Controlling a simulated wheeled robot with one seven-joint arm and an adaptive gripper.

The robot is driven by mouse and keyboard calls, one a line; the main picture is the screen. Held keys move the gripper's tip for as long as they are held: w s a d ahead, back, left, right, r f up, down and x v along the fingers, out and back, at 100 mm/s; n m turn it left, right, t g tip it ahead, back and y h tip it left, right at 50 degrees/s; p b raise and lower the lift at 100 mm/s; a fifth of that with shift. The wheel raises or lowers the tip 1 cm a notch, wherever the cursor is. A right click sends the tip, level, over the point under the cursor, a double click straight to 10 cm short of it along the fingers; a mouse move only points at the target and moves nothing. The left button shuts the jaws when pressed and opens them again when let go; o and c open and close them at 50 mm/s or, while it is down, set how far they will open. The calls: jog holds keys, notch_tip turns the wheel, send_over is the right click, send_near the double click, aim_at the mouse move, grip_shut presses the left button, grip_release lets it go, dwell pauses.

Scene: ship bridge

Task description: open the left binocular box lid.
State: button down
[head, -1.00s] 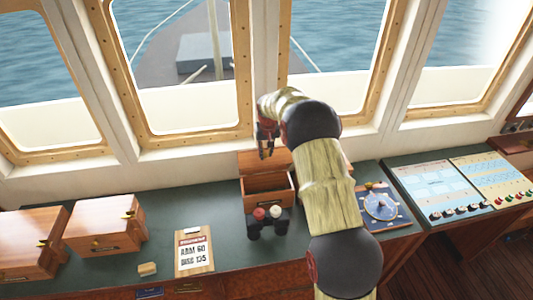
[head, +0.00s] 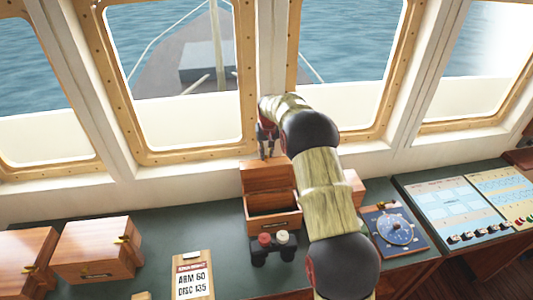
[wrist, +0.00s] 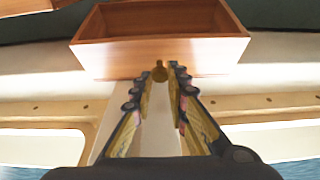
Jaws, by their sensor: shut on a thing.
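A wooden box (head: 275,222) stands open on the green console, with its lid (head: 267,177) raised at the back, roughly upright. My gripper (head: 267,150) is above the lid's upper edge, fingers pointing down. In the wrist view, the lid (wrist: 160,58) shows as a hollow wooden shell with a brass catch (wrist: 160,72) on its edge. My gripper (wrist: 161,78) is shut on this brass catch, which sits between the fingertips. The black binoculars (head: 272,250) stand in front of the box, outside it.
Another wooden box (head: 355,186) is mostly hidden behind my arm. Two closed boxes (head: 95,252) (head: 25,262) stand at the left. A clipboard card (head: 192,278), a round dial instrument (head: 397,230) and chart panels (head: 450,205) lie on the console. Windows rise close behind the lid.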

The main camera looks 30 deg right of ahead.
jog(key=shift+w+f, duration=0.1)
jog(key=shift+w, duration=0.25)
jog(key=c, duration=2.2)
grip_release()
jog(key=shift+o, duration=1.4)
jog(key=shift+w+d+f, duration=0.2)
jog(key=shift+w+f, duration=0.3)
jog(key=shift+w, duration=0.2)
jog(key=shift+o, duration=1.3)
jog(key=shift+s+a+r, duration=0.1)
jog(key=shift+s+r, duration=0.2)
jog(key=shift+s, duration=0.15)
jog(key=shift+w+f, duration=0.1)
jog(key=shift+w, duration=0.05)
jog(key=v, duration=1.1)
jog(key=shift+r, duration=0.45)
